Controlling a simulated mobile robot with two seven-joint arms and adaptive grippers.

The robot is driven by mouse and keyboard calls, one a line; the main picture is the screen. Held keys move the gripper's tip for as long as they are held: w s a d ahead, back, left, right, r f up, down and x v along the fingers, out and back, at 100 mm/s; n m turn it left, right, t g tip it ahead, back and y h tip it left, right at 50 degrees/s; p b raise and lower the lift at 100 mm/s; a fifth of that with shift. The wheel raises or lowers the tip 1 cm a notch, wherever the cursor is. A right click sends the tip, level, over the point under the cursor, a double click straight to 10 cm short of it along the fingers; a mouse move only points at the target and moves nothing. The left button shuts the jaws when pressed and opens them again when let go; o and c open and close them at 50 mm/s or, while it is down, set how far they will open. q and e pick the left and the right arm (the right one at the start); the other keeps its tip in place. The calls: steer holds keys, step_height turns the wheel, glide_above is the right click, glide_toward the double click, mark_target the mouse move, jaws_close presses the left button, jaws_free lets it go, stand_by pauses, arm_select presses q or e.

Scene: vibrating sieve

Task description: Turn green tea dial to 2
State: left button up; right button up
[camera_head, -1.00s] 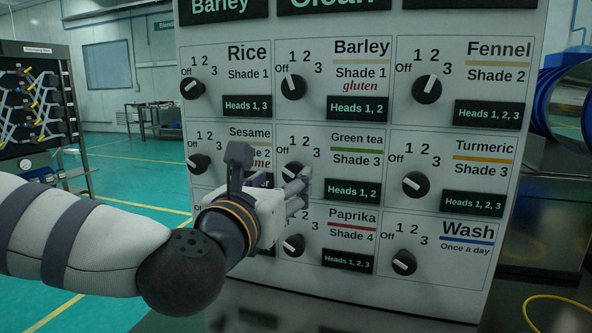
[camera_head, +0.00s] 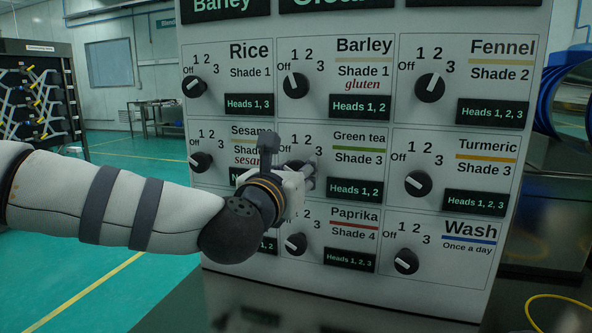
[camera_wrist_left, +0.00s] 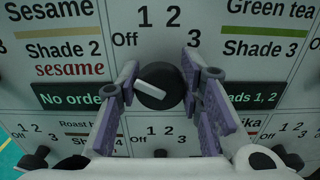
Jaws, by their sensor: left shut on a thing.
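The green tea dial (camera_wrist_left: 158,97) is a black round knob with a white pointer mark, on the white panel below the numbers 1, 2 and 3. Its mark points to the upper left, towards Off. In the left wrist view, my left gripper (camera_wrist_left: 160,78) has one finger on each side of the knob and is shut on it. In the head view, my left gripper (camera_head: 305,174) reaches in from the left and hides most of this dial. The green tea label (camera_head: 359,140) has a green stripe. My right gripper is in neither view.
Other dials surround it: sesame (camera_head: 200,162) to the left, barley (camera_head: 295,85) above, turmeric (camera_head: 417,183) to the right and paprika (camera_head: 294,243) below. A rack with hoses (camera_head: 35,100) stands at the far left. The floor between is clear.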

arm_select(q)
steer(key=m, duration=0.1)
steer(key=m+p, duration=0.1)
steer(key=m, duration=0.1)
steer(key=shift+s+r+m, duration=0.1)
steer(key=shift+r+m, duration=0.15)
steer(key=shift+m, duration=0.05)
steer(key=m+p, duration=0.2)
steer(key=m, duration=0.2)
steer(key=shift+d+m, duration=0.15)
steer(key=shift+m, duration=0.15)
steer(key=m+p, duration=0.1)
steer(key=m, duration=0.4)
steer(key=shift+f, duration=0.1)
steer(key=shift+f+m+p, duration=0.15)
steer(key=shift+m+p, duration=0.35)
steer(key=shift+m, duration=0.7)
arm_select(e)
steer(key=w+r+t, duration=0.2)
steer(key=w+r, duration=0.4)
arm_select(q)
steer(key=shift+f, duration=0.1)
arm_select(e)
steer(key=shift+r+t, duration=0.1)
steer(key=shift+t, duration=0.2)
arm_select(q)
steer(key=o, duration=1.1)
steer(key=shift+o, duration=0.2)
